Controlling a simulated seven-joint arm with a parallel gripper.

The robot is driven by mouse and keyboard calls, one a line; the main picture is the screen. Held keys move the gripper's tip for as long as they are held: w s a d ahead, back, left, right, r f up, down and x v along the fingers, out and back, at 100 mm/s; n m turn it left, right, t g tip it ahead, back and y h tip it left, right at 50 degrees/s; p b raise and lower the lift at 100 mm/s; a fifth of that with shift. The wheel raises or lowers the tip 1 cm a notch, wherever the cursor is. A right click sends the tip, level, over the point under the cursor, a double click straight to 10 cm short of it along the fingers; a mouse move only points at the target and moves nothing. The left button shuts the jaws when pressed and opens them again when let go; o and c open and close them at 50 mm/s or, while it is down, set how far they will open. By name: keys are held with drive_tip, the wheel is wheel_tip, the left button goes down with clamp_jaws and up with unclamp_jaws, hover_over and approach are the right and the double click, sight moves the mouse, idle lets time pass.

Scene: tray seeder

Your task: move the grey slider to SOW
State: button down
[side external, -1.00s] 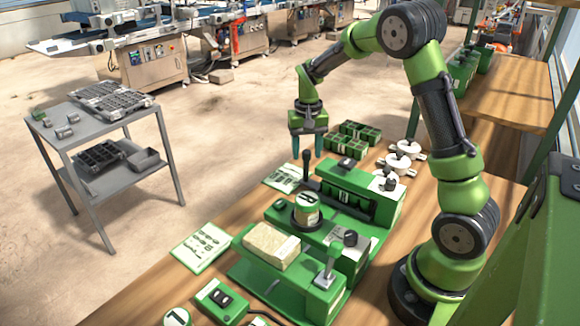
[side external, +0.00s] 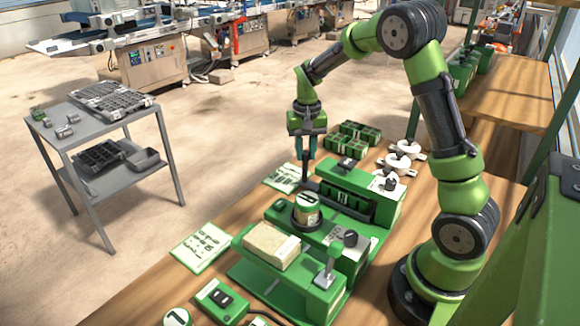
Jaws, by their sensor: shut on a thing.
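My gripper (side external: 306,172) points down at the far left end of the green seeder (side external: 385,212), shut on the dark upright lever (side external: 312,186). The fingers hide most of the lever. A dark knob (side external: 350,238) sits on a pale labelled panel in the middle. I cannot tell for certain which of these is the grey slider. The word SOW is not legible.
A round labelled tub (side external: 306,211) and a tan block (side external: 271,246) sit on the seeder near my gripper. Green pots (side external: 360,133) and white fittings (side external: 404,148) stand behind. Printed cards (side external: 202,247) lie on the wooden bench's left side.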

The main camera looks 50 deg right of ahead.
drive_tip(key=a, duration=1.9)
drive_tip(key=shift+a, duration=0.25)
drive_tip(key=shift+r, duration=0.1)
drive_tip(key=c, duration=0.9)
unclamp_jaws()
wheel_tip(320, 180, up, 17)
